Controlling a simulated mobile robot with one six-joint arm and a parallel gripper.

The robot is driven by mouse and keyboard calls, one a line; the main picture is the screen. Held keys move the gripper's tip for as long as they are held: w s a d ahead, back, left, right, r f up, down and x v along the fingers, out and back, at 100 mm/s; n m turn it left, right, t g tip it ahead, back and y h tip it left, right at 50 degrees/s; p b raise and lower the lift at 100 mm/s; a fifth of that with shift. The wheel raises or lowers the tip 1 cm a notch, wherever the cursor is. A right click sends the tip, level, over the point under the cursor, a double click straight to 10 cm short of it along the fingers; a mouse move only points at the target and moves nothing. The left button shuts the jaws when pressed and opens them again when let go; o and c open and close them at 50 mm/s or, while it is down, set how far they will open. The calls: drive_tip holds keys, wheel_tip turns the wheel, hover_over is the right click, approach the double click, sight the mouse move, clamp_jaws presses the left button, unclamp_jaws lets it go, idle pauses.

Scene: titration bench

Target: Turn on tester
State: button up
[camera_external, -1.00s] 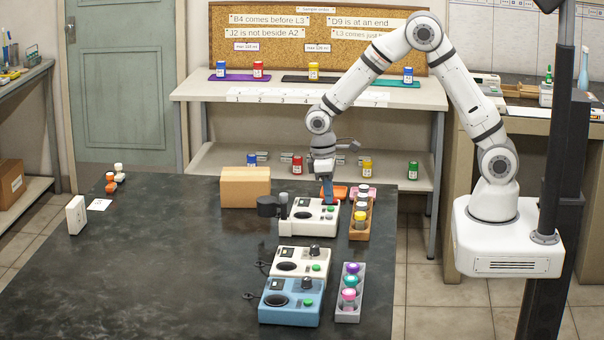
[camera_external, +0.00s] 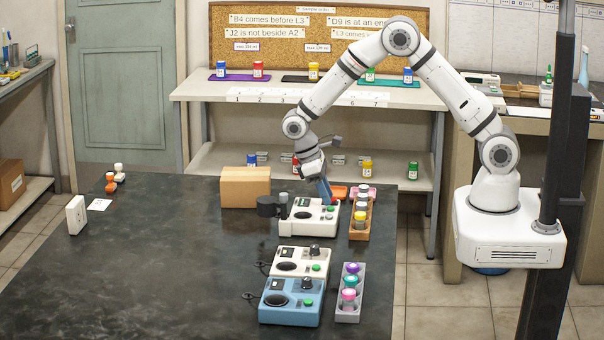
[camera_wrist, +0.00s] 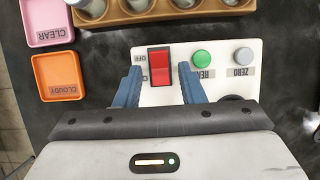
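The tester is a white box (camera_external: 304,229) at the back of the dark bench, with a black holder at its left. In the wrist view its white panel (camera_wrist: 222,75) carries a red rocker switch (camera_wrist: 160,66), a green button (camera_wrist: 202,58) and a grey ZERO button (camera_wrist: 243,56). An OFF label is beside the switch's upper end. My gripper (camera_wrist: 161,82) is open, its blue fingers on either side of the switch with gaps visible. In the external view my gripper (camera_external: 327,201) is low over the tester's right side. I cannot tell whether it touches the panel, or the switch's setting.
An orange CLOUDY tray (camera_wrist: 59,77) and pink CLEAR tray (camera_wrist: 47,20) lie near the tester. A wooden rack (camera_external: 359,234) of vials stands close at its right. A cardboard box (camera_external: 245,187) is behind left.

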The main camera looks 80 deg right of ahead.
drive_tip(key=shift+o, duration=0.2)
drive_tip(key=b+v, duration=0.1)
drive_tip(key=v, duration=0.6)
drive_tip(key=shift+r, duration=0.4)
drive_tip(key=shift+w+r, duration=0.1)
drive_tip(key=shift+w, duration=0.05)
wheel_tip(320, 180, up, 7)
drive_tip(key=t, duration=0.2)
hover_over(335, 200)
drive_tip(key=s+r+t, duration=0.2)
drive_tip(key=s+r, duration=0.3)
drive_tip(key=s, duration=0.2)
drive_tip(key=s+t, duration=0.4)
drive_tip(key=s, duration=0.9)
drive_tip(key=shift+s+a+r, duration=0.3)
drive_tip(key=shift+a+r, duration=0.15)
drive_tip(key=shift+r, duration=0.05)
idle(0.3)
